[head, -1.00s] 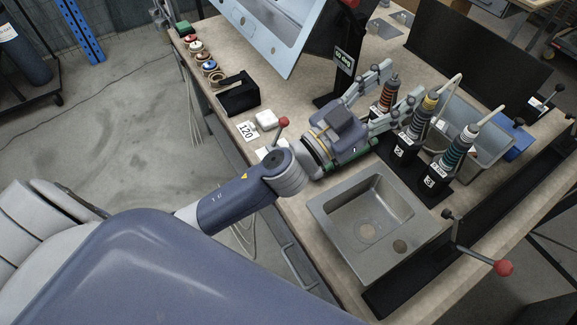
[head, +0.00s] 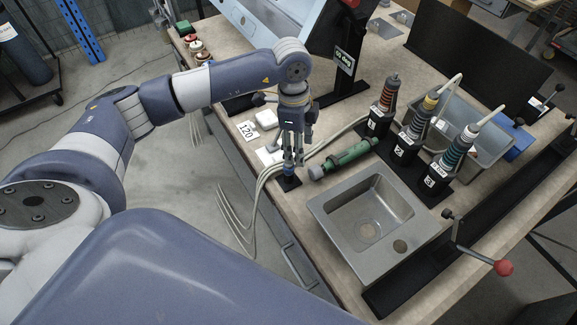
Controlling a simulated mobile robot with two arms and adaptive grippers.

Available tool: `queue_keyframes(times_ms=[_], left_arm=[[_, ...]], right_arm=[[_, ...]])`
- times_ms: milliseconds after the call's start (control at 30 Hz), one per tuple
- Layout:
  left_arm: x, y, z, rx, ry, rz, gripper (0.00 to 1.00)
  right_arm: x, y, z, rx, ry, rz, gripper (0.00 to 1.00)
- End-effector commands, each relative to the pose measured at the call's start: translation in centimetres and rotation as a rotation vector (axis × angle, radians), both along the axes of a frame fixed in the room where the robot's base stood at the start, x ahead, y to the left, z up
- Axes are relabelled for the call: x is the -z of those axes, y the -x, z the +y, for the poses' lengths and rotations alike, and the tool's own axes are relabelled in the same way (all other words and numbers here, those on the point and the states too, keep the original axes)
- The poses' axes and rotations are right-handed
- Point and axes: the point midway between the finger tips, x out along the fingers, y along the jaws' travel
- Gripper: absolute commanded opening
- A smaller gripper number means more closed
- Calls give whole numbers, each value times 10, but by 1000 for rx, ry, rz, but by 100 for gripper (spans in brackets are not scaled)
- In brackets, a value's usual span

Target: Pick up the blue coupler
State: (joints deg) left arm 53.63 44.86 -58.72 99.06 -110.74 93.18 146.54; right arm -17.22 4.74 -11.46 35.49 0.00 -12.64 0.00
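A small blue piece (head: 289,171), which looks like the blue coupler, stands on a small black square base (head: 288,184) near the table's front edge, left of the sink. My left gripper (head: 291,163) points straight down over it, with its fingertips at the piece's top. The fingers look close together, but the view is too small to show whether they grip it. My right gripper is not in view.
A green cylindrical tool (head: 347,159) lies just right of my gripper, beside the grey sink (head: 330,211). Pale hoses pass close by. Several ringed tools stand in black holders (head: 379,123).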

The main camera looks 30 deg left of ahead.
Motion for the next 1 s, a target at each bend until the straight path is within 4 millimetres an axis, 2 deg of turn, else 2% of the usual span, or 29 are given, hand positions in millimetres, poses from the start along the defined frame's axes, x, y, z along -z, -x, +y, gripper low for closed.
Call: queue_keyframes(times_ms=[33,167,400,667,800,1000], left_arm=[[-2,-2,13,-29,-43,3,51],[3,-2,28,-71,-95,13,51],[40,-2,28,-73,-95,14,51],[61,0,28,-70,-94,15,51],[82,2,27,-71,-93,15,51],[102,1,27,-69,-91,9,51]], right_arm=[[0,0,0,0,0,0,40],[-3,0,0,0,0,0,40],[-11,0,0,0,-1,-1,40],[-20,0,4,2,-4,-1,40],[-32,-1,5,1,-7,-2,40],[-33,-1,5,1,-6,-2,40]])
